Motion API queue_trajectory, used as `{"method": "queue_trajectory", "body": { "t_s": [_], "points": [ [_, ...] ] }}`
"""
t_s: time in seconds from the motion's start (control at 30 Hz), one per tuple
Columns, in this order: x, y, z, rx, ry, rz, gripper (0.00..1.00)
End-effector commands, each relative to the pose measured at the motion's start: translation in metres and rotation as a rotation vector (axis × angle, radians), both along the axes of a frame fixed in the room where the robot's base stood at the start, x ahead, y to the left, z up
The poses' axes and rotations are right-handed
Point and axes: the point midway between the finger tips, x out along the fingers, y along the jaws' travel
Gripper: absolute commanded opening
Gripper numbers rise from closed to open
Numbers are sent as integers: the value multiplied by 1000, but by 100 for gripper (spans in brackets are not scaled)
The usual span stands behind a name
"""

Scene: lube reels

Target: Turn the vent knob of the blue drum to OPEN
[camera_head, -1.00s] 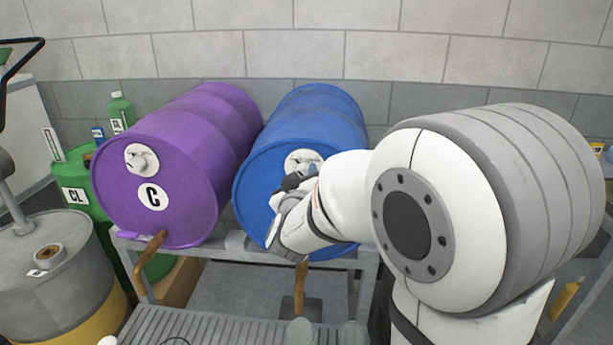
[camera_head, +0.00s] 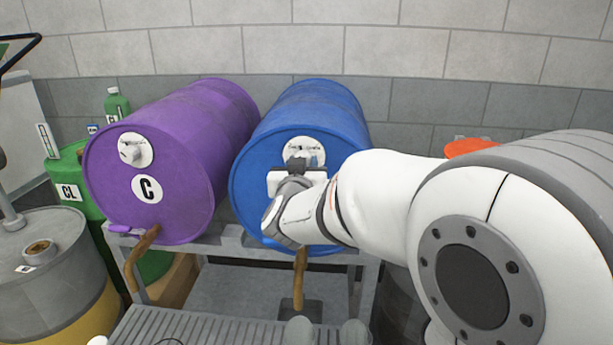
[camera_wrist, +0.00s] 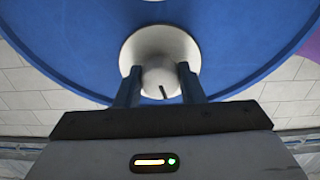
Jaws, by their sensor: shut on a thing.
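The blue drum (camera_head: 318,110) lies on its side on a rack, its round end facing me. Its vent knob (camera_wrist: 160,80) is pale, with a dark pointer line, in front of a round white plate (camera_head: 304,150) high on the drum end. My gripper (camera_wrist: 158,82) is shut on the knob, one finger on each side. In the head view my gripper (camera_head: 298,166) and wrist cover part of the plate and the knob. The plate's lettering is too small to read, so I cannot tell the knob's setting.
A purple drum (camera_head: 190,125) marked C lies to the left, with its own knob (camera_head: 131,150). A brown tap handle (camera_head: 299,280) hangs below the blue drum. A grated tray (camera_head: 180,328) is in front. A grey drum (camera_head: 50,285) stands at the left.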

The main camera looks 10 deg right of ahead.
Motion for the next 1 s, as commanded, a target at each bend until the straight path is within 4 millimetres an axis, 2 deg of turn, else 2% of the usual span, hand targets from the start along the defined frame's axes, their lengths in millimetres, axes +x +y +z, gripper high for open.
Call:
{"method": "queue_trajectory", "body": {
  "t_s": [1.0],
  "points": [
    [-1,-2,3,874,-296,-3,12]
  ]
}}
